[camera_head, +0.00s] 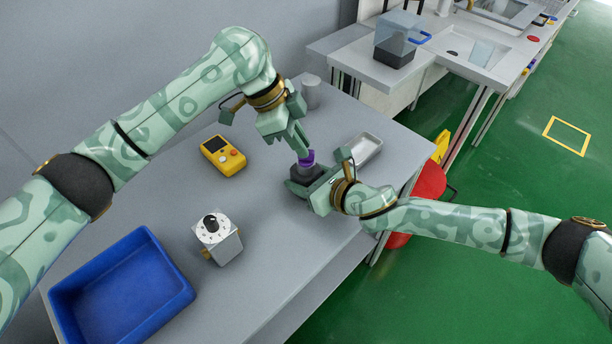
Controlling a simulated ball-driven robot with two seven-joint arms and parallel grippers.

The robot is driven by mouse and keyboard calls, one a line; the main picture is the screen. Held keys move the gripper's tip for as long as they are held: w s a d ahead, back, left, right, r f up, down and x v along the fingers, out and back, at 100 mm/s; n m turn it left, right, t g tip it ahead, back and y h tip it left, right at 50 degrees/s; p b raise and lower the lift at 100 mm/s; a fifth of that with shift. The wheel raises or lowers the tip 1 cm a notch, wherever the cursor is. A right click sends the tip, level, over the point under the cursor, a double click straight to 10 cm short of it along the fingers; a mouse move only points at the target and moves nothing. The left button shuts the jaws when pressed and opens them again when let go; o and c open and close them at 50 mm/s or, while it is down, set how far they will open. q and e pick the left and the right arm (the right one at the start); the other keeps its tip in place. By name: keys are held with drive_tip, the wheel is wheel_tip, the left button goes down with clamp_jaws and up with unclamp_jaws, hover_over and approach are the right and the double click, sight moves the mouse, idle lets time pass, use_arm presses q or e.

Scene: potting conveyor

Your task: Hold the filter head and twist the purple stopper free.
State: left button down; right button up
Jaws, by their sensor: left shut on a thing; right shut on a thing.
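The purple stopper (306,158) shows just below the fingertips of my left gripper (302,150), which is shut on it from above. Beneath it is the dark filter head (301,175), near the right edge of the grey table. My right gripper (324,184) is shut on the filter head from the right side. The stopper sits at the top of the head; whether it is still seated is too small to tell. My fingers hide parts of both.
On the grey table (283,232) are a yellow handheld device (223,156), a box with a black dial (216,239), a blue bin (122,290), a silver tray (362,149) and a grey cylinder (311,92). A red object (429,182) stands beyond the table's right edge.

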use_arm(q)
drive_tip(key=shift+s+n+t, duration=0.15)
drive_tip(key=shift+n+t, duration=0.4)
drive_tip(key=shift+n, duration=0.6)
drive_tip(key=shift+s+n+t, duration=0.15)
drive_tip(key=shift+n+t, duration=0.4)
drive_tip(key=shift+n, duration=0.6)
drive_tip(key=shift+s+n+t+y, duration=0.1)
drive_tip(key=shift+n+t+y, duration=0.3)
drive_tip(key=shift+n, duration=0.9)
drive_tip(key=shift+d, duration=0.1)
drive_tip(key=shift+s+n+t+y, duration=0.1)
drive_tip(key=shift+n+t+y, duration=0.3)
drive_tip(key=shift+n, duration=0.8)
drive_tip(key=c, duration=1.3)
unclamp_jaws()
drive_tip(key=shift+c, duration=0.2)
